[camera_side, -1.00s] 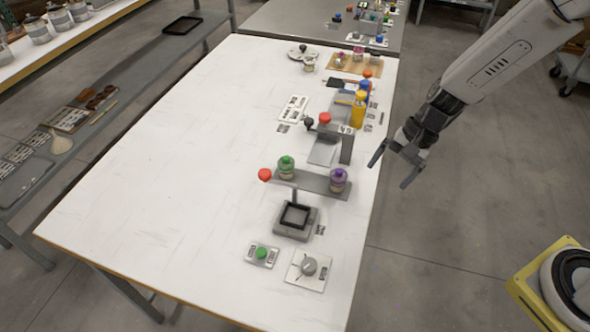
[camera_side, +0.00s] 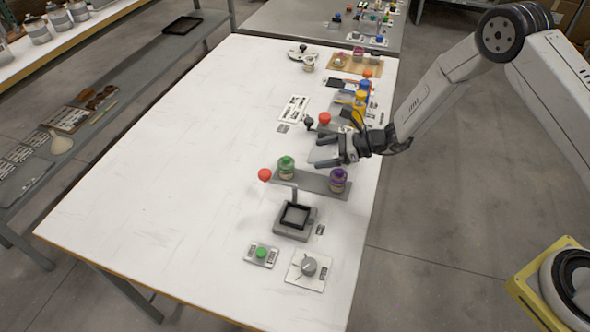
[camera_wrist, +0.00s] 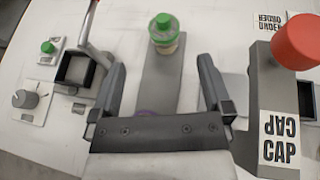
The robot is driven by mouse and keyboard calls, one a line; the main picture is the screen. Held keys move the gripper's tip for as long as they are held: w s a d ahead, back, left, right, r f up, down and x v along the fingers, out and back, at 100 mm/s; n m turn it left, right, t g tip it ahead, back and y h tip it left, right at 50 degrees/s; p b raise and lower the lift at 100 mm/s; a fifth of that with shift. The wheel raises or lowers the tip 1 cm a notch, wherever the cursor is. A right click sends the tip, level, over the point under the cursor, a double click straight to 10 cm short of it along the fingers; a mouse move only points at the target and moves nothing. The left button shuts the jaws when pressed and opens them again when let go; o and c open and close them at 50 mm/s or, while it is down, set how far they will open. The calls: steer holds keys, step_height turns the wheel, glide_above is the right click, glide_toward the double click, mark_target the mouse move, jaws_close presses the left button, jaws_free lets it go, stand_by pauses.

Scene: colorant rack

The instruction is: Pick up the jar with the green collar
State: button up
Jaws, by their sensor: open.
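The jar with the green collar (camera_side: 286,167) stands upright on the left end of a grey rack strip (camera_side: 313,183) in the side view. It also shows upright in the wrist view (camera_wrist: 164,34), ahead of my fingers and roughly between them. My gripper (camera_side: 322,152) is open and empty, to the right of the green-collared jar and apart from it. In the wrist view both fingers (camera_wrist: 163,84) are spread wide. A jar with a purple collar (camera_side: 338,180) stands at the strip's right end; in the wrist view it is mostly hidden behind my gripper.
A red ball knob (camera_side: 265,175) is just left of the green-collared jar. A lever press with a red knob (camera_wrist: 298,46) and CAP label stands close right of my gripper. A square black-framed fixture (camera_side: 295,215) is in front. The table's left side is clear.

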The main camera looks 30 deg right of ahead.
mark_target(289, 158)
steer(key=shift+w, duration=0.2)
steer(key=shift+x, duration=3)
steer(key=shift+x, duration=2.95)
steer(key=c, duration=1.3)
steer(key=shift+o, duration=0.2)
steer(key=shift+r, duration=0.15)
